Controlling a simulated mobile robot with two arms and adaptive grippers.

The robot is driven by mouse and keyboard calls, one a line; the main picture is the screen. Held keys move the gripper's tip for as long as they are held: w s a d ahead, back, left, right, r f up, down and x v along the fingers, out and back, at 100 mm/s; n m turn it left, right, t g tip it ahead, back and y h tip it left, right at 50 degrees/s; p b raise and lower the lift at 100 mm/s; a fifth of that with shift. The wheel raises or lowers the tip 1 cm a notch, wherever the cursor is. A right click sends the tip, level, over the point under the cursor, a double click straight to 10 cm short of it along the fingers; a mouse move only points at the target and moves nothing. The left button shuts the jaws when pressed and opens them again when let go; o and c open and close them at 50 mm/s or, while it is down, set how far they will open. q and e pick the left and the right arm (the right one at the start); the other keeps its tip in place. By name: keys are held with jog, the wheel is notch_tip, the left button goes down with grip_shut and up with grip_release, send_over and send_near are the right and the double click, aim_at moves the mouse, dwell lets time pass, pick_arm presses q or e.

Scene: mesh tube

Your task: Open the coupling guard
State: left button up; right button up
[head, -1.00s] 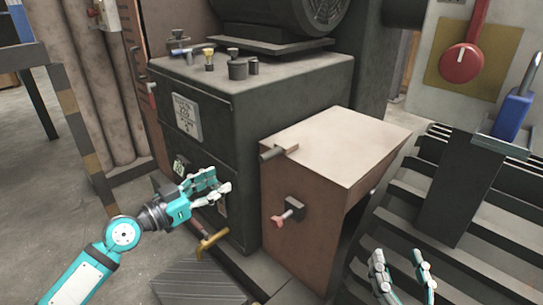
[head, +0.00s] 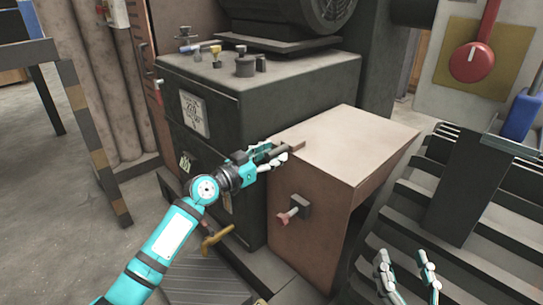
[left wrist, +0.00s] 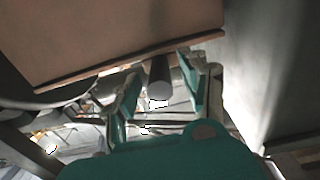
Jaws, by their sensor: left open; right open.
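The coupling guard (head: 345,150) is a brown box with a pale top, beside the dark machine block. It looks closed. A short dark bar handle (head: 285,150) sits at its top left edge. A red-tipped latch knob (head: 290,214) is on its front face. My left gripper (head: 272,155) is at the bar, open, with its fingers on either side. In the left wrist view, the bar (left wrist: 160,78) stands between the spread fingers, under the brown guard (left wrist: 120,38). I cannot tell whether the fingers touch it. My right gripper (head: 408,275) is open and empty at the lower right.
The dark machine block (head: 265,90) carries several small fittings and a motor. Grey slatted racks (head: 450,240) fill the right side, below a panel with a red lever (head: 472,62). A yellow-handled tool (head: 215,240) is low in front. The floor at left is open.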

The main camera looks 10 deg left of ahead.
pick_arm(q)
jog(key=shift+c, duration=0.3)
grip_shut()
jog(key=shift+r, duration=0.1)
